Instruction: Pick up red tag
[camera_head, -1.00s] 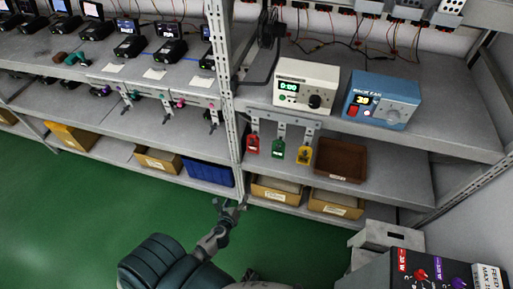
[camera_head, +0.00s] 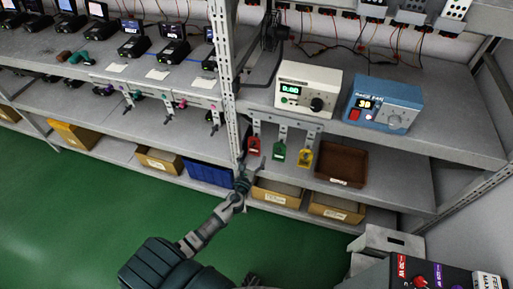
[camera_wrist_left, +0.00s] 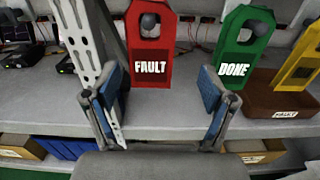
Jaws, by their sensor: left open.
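The red tag (camera_head: 254,145) hangs from a hook below the upper shelf, beside the metal upright. In the left wrist view the red tag (camera_wrist_left: 150,45) reads "FAULT" and hangs upright, ahead of my open jaws. My left gripper (camera_head: 249,167) is open, just below the red tag. In the left wrist view my left gripper (camera_wrist_left: 163,105) has its two fingers apart, with nothing between them. The tag's lower edge shows above and beyond the fingertips. My right gripper is not in view.
A green "DONE" tag (camera_head: 279,152) and a yellow tag (camera_head: 305,157) hang to the right. A brown tray (camera_head: 341,164) stands beyond them. The perforated metal upright (camera_head: 230,85) is close on the left. Cardboard bins (camera_head: 277,192) sit on the lowest shelf.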

